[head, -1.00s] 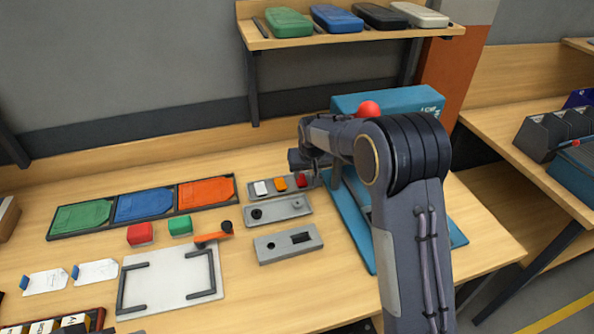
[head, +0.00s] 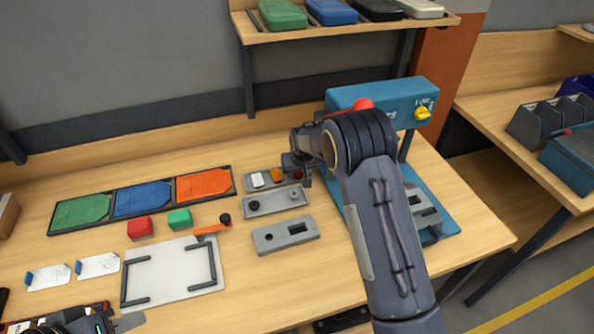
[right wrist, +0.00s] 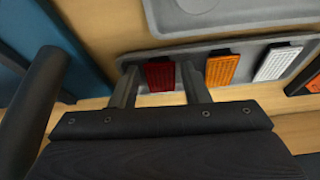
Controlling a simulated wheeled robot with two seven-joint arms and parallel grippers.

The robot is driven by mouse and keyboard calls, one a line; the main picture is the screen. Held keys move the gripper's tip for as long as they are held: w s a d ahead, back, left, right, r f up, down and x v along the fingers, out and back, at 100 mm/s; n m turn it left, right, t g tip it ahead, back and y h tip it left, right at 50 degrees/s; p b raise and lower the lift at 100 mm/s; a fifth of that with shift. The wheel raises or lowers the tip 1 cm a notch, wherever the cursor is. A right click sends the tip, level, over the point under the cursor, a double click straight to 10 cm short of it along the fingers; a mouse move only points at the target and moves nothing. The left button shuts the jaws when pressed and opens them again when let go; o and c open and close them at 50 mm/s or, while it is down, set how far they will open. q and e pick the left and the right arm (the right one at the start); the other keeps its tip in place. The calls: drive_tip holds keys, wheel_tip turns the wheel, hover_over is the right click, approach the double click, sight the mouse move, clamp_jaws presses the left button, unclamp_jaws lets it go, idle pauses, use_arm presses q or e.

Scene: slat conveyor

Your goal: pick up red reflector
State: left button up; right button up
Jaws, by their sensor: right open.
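The red reflector (right wrist: 160,76) sits at one end of a grey tray (right wrist: 190,53), beside an orange reflector (right wrist: 223,70) and a white reflector (right wrist: 277,63). In the head view the red reflector (head: 298,175) is partly hidden by my right gripper (head: 299,171). In the right wrist view my right gripper (right wrist: 159,84) is open, with one fingertip on each side of the red reflector. I cannot tell whether the fingers touch it. Part of my left gripper (head: 112,323) shows at the bottom left edge of the head view; its jaws are not clear.
Two grey fixtures (head: 275,200) (head: 285,236) lie in front of the tray. A blue machine (head: 385,97) stands to the right, close to my right arm. A red block (head: 140,228), a green block (head: 179,218) and a white framed plate (head: 172,273) are at the left.

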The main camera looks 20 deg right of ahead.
drive_tip(key=shift+c, duration=0.4)
drive_tip(key=c, duration=0.6)
drive_tip(key=shift+s, duration=0.1)
drive_tip(key=shift+c, duration=0.2)
